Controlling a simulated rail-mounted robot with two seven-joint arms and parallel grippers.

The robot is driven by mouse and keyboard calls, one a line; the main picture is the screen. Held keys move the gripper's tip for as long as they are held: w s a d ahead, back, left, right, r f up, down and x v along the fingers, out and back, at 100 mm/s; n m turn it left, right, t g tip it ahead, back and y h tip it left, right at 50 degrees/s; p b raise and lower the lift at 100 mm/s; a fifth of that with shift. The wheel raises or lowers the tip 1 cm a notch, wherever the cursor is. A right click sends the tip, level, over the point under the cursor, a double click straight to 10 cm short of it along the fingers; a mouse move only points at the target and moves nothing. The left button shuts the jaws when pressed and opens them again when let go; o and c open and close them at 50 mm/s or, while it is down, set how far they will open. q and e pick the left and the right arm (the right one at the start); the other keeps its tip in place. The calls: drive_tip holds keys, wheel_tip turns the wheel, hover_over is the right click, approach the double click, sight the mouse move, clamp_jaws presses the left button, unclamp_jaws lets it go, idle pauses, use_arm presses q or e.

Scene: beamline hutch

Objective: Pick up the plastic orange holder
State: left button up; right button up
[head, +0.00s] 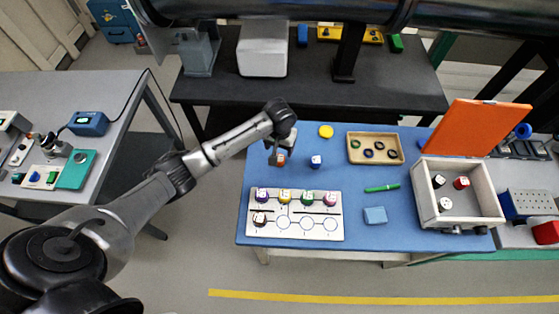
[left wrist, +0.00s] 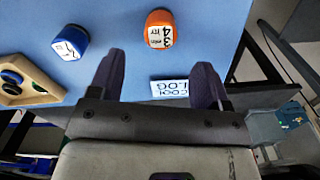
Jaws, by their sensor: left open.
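The plastic orange holder (left wrist: 158,28) stands on the blue table, with a white label on top reading 3 and 4. In the head view it (head: 281,160) shows partly, just by the fingertips of my left gripper (head: 275,154). In the left wrist view my left gripper (left wrist: 157,78) has its two dark fingers spread wide with nothing held between them. The orange holder lies beyond the fingertips, roughly in line with the gap, apart from both fingers. My right gripper is in neither view.
A blue holder (head: 315,162) stands right of the orange one. A white board (head: 330,235) with several holders lies in front. A wooden tray (head: 352,160), a yellow disc (head: 326,131) and a box (head: 425,210) with a raised orange lid (head: 475,128) are further right.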

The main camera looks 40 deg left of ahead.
sight(280, 157)
use_arm(q)
drive_tip(key=shift+f+b, duration=0.45)
drive_tip(key=shift+f, duration=3.45)
drive_tip(key=shift+c, duration=0.5)
drive_tip(key=c, duration=0.9)
drive_tip(key=shift+c, duration=0.2)
